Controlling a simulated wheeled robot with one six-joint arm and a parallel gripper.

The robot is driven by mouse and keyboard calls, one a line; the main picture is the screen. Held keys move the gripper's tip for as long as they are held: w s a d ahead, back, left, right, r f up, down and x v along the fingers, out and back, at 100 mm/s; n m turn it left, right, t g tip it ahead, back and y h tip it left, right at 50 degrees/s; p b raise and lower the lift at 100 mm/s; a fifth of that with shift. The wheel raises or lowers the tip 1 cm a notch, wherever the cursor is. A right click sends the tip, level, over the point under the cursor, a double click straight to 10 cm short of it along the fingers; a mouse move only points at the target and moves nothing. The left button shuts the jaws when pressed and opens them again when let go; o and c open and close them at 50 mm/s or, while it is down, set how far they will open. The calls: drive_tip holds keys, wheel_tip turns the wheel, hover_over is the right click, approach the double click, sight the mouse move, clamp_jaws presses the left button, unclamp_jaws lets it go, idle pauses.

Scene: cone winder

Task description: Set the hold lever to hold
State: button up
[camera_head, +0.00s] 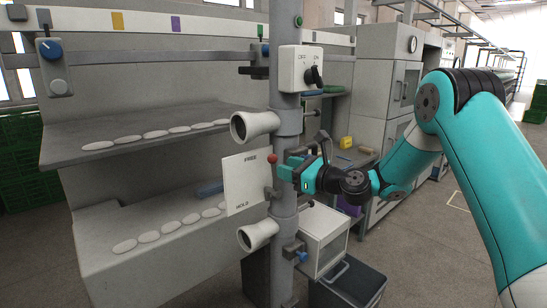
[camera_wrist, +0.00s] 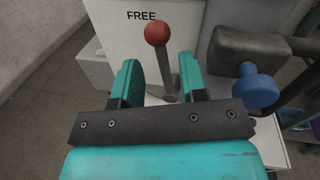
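The hold lever is a grey rod with a red ball knob (camera_head: 272,158). It stands beside a white plate (camera_head: 243,182) marked FREE at the top and HOLD at the bottom. The knob is at the FREE end. In the wrist view the red knob (camera_wrist: 157,33) shows beside the word FREE, and the rod runs down between the fingers. My gripper (camera_wrist: 160,80) is open, with a teal finger on each side of the rod and gaps visible. In the head view my gripper (camera_head: 285,170) is just right of the knob. The lever's base is partly hidden.
A grey post (camera_head: 285,125) carries the plate, two white cones (camera_head: 255,125) and an OFF/ON switch box (camera_head: 301,68). A blue knob (camera_wrist: 257,88) on a dark block is close to my right finger. A white box (camera_head: 323,238) and dark bin (camera_head: 350,285) stand below.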

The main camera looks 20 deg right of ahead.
sight(272, 164)
drive_tip(key=p+x, duration=0.1)
drive_tip(key=x, duration=0.4)
drive_tip(key=shift+w+a, duration=0.15)
clamp_jaws()
